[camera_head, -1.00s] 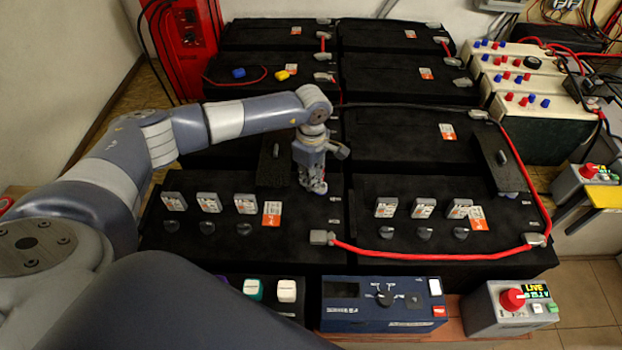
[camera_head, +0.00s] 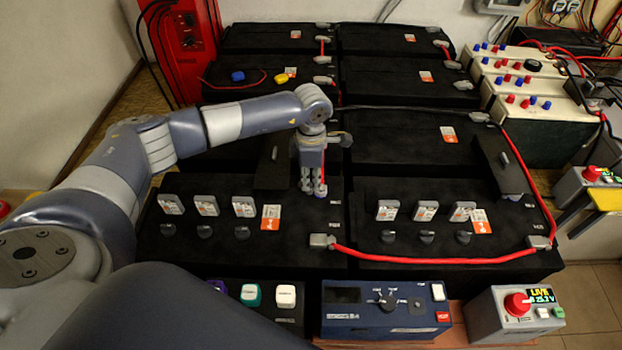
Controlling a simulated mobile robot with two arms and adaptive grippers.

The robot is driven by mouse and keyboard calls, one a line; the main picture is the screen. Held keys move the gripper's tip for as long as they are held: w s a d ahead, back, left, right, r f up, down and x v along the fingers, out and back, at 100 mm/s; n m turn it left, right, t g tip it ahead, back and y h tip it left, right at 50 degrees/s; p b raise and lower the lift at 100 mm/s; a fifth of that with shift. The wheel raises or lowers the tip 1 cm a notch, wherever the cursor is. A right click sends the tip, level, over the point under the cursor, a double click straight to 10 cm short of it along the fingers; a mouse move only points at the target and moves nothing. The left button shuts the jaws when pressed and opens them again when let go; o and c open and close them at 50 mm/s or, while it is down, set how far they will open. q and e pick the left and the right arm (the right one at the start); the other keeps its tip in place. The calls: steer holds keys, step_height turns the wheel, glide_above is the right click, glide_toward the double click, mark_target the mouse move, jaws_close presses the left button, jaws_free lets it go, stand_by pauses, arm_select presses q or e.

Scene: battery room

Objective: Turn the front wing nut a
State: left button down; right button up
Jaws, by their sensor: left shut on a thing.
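My left gripper (camera_head: 313,190) comes in from the left and points straight down at the back right of the front left black battery (camera_head: 290,255). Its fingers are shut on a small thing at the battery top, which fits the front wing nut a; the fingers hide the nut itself. A raised black cover flap (camera_head: 270,170) stands just left of the gripper. My right gripper is not in view.
A red cable (camera_head: 430,260) joins the front left battery to the front right battery (camera_head: 400,195). Several upright caps and dark knobs line both front batteries. A blue meter box (camera_head: 350,320) and a grey box with a red knob (camera_head: 516,304) stand in front.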

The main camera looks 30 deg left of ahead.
mark_target(311, 183)
arm_select(q)
steer(key=shift+r, duration=0.1)
steer(key=c, duration=1.7)
jaws_free()
step_height(311, 183, up, 12)
steer(key=shift+f, duration=0.1)
steer(key=shift+s, duration=0.1)
